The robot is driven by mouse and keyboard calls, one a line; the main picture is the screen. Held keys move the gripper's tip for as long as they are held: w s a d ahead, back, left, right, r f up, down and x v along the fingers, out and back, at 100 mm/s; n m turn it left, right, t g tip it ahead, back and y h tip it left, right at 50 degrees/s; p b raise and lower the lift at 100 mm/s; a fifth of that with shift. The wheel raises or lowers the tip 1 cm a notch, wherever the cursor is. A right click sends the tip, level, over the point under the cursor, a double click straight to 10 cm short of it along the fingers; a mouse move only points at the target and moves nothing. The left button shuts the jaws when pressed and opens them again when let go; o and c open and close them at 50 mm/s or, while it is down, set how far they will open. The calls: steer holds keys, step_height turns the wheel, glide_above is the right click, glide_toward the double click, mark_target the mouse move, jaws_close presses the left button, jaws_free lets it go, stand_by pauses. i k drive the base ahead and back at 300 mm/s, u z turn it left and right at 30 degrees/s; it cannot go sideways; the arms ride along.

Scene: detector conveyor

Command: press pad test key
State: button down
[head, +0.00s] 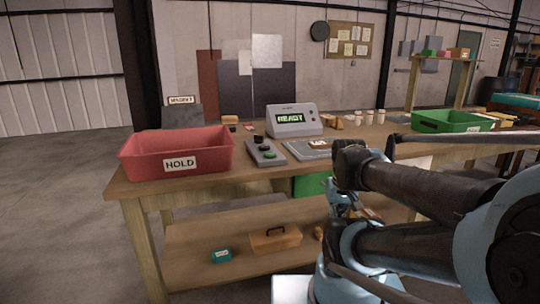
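A grey control box (264,153) lies on the workbench, with a green button (270,155) near its front end and dark knobs (261,141) behind it. Which of these is the pad test key cannot be read at this size. A grey console (291,119) behind it has a lit display reading READY. A flat grey pad (300,151) lies to the right of the control box, with a small tan item on it. My arm fills the lower right, apart from the control box. My gripper's fingers cannot be made out.
A red HOLD bin (178,152) stands left of the control box, and a green bin (452,120) at the right. Small pale bottles (369,117) stand at the back. The shelf below holds a tan toolbox (275,240) and a teal box (221,256). The floor at left is clear.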

mark_target(268, 154)
steer(key=z, duration=0.6)
steer(key=k, duration=2.3)
steer(key=u, duration=0.6)
steer(key=i, duration=1)
